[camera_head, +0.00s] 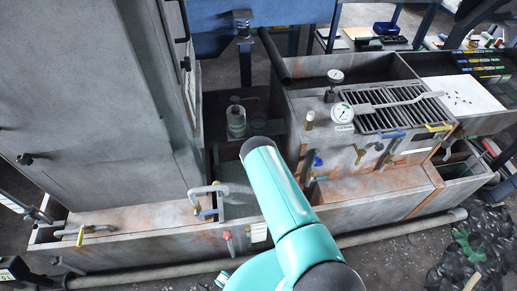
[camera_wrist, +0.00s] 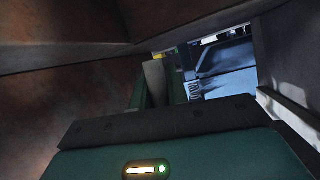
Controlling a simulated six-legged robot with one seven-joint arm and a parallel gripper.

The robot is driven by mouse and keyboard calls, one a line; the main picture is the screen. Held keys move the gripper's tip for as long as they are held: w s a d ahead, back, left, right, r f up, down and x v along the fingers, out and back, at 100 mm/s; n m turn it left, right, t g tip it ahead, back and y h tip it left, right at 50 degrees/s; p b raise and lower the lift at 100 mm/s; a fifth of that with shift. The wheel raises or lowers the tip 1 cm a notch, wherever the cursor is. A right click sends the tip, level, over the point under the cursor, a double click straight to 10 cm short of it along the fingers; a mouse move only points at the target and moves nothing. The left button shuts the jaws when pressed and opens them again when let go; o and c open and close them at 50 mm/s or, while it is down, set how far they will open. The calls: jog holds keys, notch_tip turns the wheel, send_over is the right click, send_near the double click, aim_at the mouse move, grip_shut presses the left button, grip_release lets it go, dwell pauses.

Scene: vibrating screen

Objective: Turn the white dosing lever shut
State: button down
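I cannot make out a white dosing lever for certain in either view. In the head view, several small valves with coloured handles sit on the grey machine's front, among them a blue one (camera_head: 318,162), a brass one (camera_head: 358,153) and a red one (camera_head: 228,237). My teal arm reaches up the middle of the head view and hides part of the machine front; its gripper end does not show there. In the wrist view, my gripper's teal housing (camera_wrist: 160,150) fills the bottom.
A tall grey cabinet (camera_head: 85,100) stands at the left. A slotted grate (camera_head: 395,110) with a long metal tool and two gauges is on the machine at the right. A pipe (camera_head: 400,230) runs along the floor. Brown walls (camera_wrist: 60,110) close in on the wrist view.

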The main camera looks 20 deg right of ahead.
jog(key=shift+a, duration=0.1)
jog(key=shift+w+a+r+m+t+y, duration=0.15)
jog(key=shift+a+r+m+t+y, duration=0.35)
jog(key=shift+m+y, duration=0.95)
jog(key=shift+w+a+r+m+t+y, duration=0.1)
jog(key=shift+a+r+m+t+y, duration=0.45)
jog(key=shift+m, duration=1.4)
jog(key=shift+w+a+r+m+t+y, duration=0.15)
jog(key=shift+a+r+m+y, duration=0.65)
jog(key=shift+m+y, duration=0.8)
jog(key=shift+a+f, duration=0.1)
jog(key=shift+f, duration=0.05)
jog(key=c, duration=1.4)
grip_release()
jog(key=shift+o, duration=0.2)
jog(key=shift+s, duration=0.1)
jog(key=v, duration=0.7)
jog(key=shift+s, duration=0.2)
